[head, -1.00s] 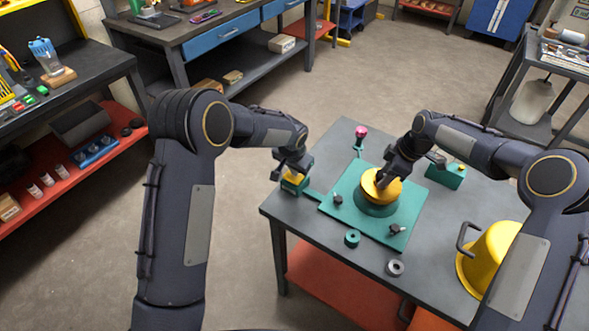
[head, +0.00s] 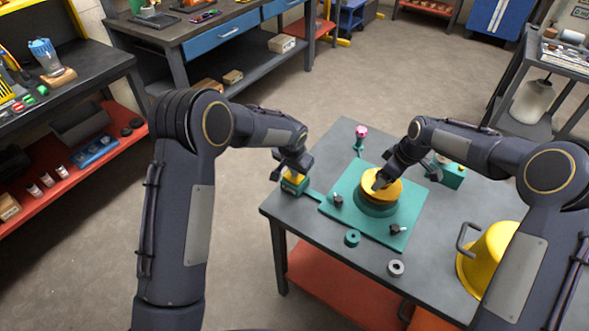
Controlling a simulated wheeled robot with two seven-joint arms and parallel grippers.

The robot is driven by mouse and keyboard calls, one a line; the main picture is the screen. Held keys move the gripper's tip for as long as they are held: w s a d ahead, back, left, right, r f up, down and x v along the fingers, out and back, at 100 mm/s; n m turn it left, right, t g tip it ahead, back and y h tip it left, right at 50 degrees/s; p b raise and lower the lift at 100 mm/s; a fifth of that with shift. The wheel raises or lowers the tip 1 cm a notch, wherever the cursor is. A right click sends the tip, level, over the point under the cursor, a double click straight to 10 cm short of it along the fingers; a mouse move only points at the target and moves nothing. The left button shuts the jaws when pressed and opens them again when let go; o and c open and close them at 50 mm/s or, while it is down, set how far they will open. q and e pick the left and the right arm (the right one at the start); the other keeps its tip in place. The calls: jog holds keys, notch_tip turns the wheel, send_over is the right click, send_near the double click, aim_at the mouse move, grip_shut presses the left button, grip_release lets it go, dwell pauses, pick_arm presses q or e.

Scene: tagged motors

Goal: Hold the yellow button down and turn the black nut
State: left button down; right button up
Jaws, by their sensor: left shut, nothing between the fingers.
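The yellow button (head: 294,178) sits on a small green box at the table's left edge. My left gripper (head: 293,171) is shut and empty, pointing down at the button; it appears to touch it, but the contact is too small to tell. A round yellow disc (head: 386,191) sits on a green base in the middle of a green plate (head: 345,213). My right gripper (head: 379,183) points down at the disc's top. Its fingers are too small and dark to tell open from shut. I cannot make out the black nut; it may be hidden by the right gripper.
Two dark knobs (head: 338,201) (head: 396,230) stand on the plate. A green ring (head: 352,238) and a grey ring (head: 396,268) lie near the table's front edge.

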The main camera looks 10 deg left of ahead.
pick_arm(q)
jog(key=shift+f, duration=0.1)
pick_arm(e)
jog(key=m, duration=0.2)
jog(key=m+h, duration=0.1)
jog(key=m, duration=0.1)
jog(key=m+t, duration=0.1)
jog(key=m, duration=0.1)
jog(key=shift+s+a+m+h, duration=0.15)
jog(key=shift+a+m+h, duration=0.1)
jog(key=shift+m+h, duration=0.05)
jog(key=m+h, duration=0.1)
jog(key=m, duration=0.3)
jog(key=shift+r, duration=0.15)
jog(key=shift+c, duration=0.4)
